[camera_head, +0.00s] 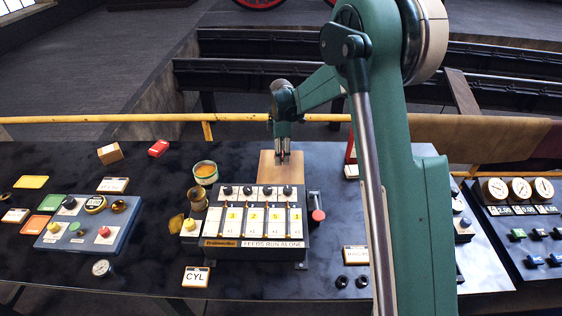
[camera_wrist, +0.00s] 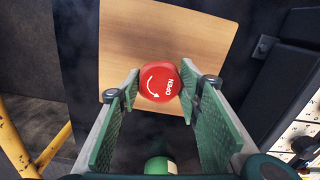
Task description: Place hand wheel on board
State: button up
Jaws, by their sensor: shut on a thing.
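My gripper (camera_head: 283,152) is over the wooden board (camera_head: 270,175) behind the panel of white cards. In the wrist view, the green fingers of my gripper (camera_wrist: 160,92) are shut on a round red hand wheel (camera_wrist: 157,82). The wheel's face carries a white curved arrow and the word OPEN. The wheel shows against the board (camera_wrist: 185,30), near its edge closest to the fingers. I cannot tell whether the wheel touches the board. In the head view the wheel is mostly hidden between the fingertips.
The card panel (camera_head: 253,222) stands directly in front of the board. A green-rimmed cup (camera_head: 205,173) stands to its left. A red-knobbed lever (camera_head: 317,214) is right of the panel. A yellow rail (camera_head: 60,120) runs behind the table.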

jog(key=shift+f, duration=1.85)
jog(key=shift+f, duration=0.2)
jog(key=o, duration=1)
jog(key=shift+o, duration=0.2)
jog(key=shift+r, duration=0.2)
notch_tip(320, 180, up, 12)
